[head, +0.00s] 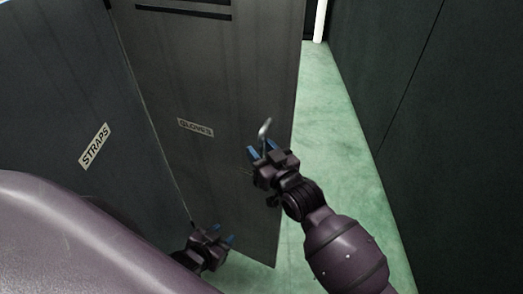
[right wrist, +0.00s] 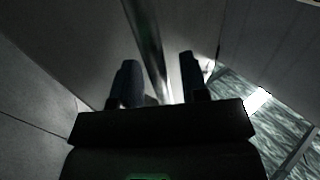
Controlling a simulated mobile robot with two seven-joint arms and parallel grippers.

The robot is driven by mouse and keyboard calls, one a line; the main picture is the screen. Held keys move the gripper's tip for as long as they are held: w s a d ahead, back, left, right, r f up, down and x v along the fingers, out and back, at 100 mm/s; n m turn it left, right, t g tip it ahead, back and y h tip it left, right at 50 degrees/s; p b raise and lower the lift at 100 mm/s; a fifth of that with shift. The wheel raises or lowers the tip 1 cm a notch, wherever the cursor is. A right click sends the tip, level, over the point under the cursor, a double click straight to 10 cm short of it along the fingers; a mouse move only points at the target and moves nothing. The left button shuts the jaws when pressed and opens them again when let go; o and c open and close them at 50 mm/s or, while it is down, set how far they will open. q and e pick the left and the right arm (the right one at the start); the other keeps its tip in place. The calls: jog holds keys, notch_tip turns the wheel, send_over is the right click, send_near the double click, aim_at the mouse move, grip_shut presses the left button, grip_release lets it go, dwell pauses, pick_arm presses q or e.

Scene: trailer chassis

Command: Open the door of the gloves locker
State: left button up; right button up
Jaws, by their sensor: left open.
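The gloves locker door (head: 210,75) is a grey panel with a GLOVES label (head: 195,127). It stands at an angle to the straps locker front, and green floor shows past its right edge. A metal handle (head: 265,127) sticks out near that edge. My right gripper (head: 256,152) is at the handle, its blue fingers apart. In the right wrist view the fingers of my right gripper (right wrist: 160,80) are spread, with a pale bar or edge running between them; I cannot tell whether they touch it. My left gripper (head: 228,237) is open and empty, low by the door's bottom edge.
The straps locker front (head: 50,100) with its STRAPS label (head: 95,146) stands at the left. A dark wall (head: 440,130) runs along the right. Clear green floor (head: 335,120) lies between door and wall, with a white post (head: 320,20) at the far end.

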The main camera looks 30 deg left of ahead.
jog(key=v, duration=1.1)
jog(key=shift+w, duration=0.1)
dwell(0.5)
